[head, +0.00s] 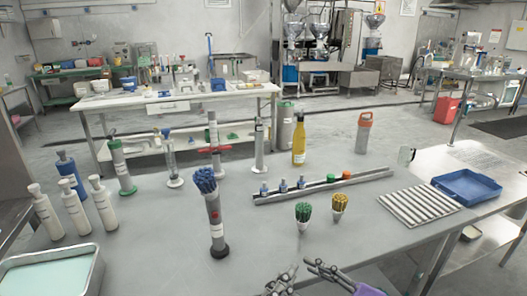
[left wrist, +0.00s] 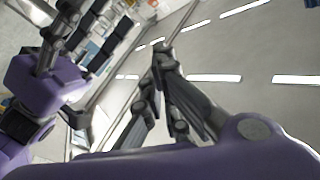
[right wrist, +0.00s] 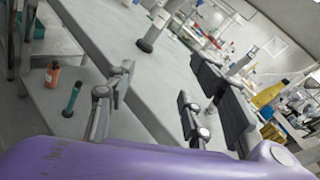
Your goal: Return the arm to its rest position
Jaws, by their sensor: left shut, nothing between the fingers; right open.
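My left gripper (head: 283,280) is at the bottom edge of the head view, low at the near edge of the grey table (head: 150,225). It is shut and empty, and its fingers (left wrist: 158,75) lie close together in the left wrist view. My right gripper (head: 328,272) is just right of it in the head view, with part of its purple body showing. In the right wrist view its fingers (right wrist: 160,88) are spread apart with nothing between them. The rest of both arms is mostly out of the head view.
A grey cylinder (head: 214,220) with blue bristles on top stands near the table's middle. Green (head: 303,211) and orange (head: 339,203) bristled pieces stand ahead of the grippers. White bottles (head: 75,212) and a metal tray (head: 60,270) are at left. A blue tray (head: 466,186) is at right.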

